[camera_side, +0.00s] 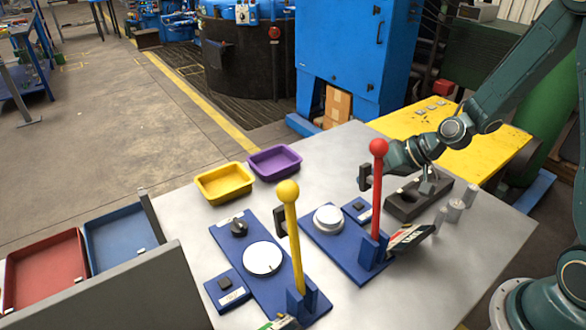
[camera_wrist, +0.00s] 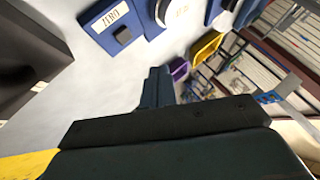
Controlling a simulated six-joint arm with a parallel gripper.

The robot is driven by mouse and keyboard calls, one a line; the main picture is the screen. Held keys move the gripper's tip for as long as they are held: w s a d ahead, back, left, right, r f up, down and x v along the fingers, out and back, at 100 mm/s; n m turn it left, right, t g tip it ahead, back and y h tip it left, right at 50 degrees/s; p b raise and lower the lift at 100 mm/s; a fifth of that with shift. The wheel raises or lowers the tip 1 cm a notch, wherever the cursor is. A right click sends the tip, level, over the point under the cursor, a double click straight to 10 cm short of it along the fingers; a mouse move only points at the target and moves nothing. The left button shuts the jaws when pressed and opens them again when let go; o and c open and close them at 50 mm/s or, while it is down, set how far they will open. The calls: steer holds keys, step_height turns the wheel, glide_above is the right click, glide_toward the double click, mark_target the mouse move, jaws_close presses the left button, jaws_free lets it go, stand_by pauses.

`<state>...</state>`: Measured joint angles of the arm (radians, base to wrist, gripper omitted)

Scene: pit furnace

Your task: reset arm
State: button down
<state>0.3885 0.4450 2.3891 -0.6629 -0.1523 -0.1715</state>
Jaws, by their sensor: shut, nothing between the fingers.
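My arm reaches in from the right in the side view, and my gripper (camera_side: 365,176) hangs above the table behind the red-knobbed lever (camera_side: 378,148). The lever partly hides it. In the wrist view the fingers of my gripper (camera_wrist: 157,84) are together with nothing between them. The red lever stands upright on a blue base plate (camera_side: 330,245) with a white dial (camera_side: 327,218). A yellow-knobbed lever (camera_side: 289,192) stands upright nearer the camera on another blue base, beside a white dial (camera_side: 263,258). My gripper appears apart from both levers.
A yellow tray (camera_side: 224,194) and a purple tray (camera_side: 275,174) sit at the table's far left. Red (camera_side: 45,268) and blue (camera_side: 118,238) bins lie beyond a grey panel (camera_side: 120,295).

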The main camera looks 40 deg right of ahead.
steer(key=shift+r, duration=0.1)
stand_by(0.6)
steer(key=s+r+n+g+h, duration=0.1)
steer(key=s+r+h, duration=0.1)
steer(key=s+r, duration=0.7)
steer(key=s+r+h, duration=0.3)
steer(key=s+r, duration=0.6)
steer(key=s, duration=0.5)
steer(key=shift+s+d+n+g, duration=0.15)
steer(key=shift+d+n+g, duration=0.05)
steer(key=shift+n+g, duration=0.2)
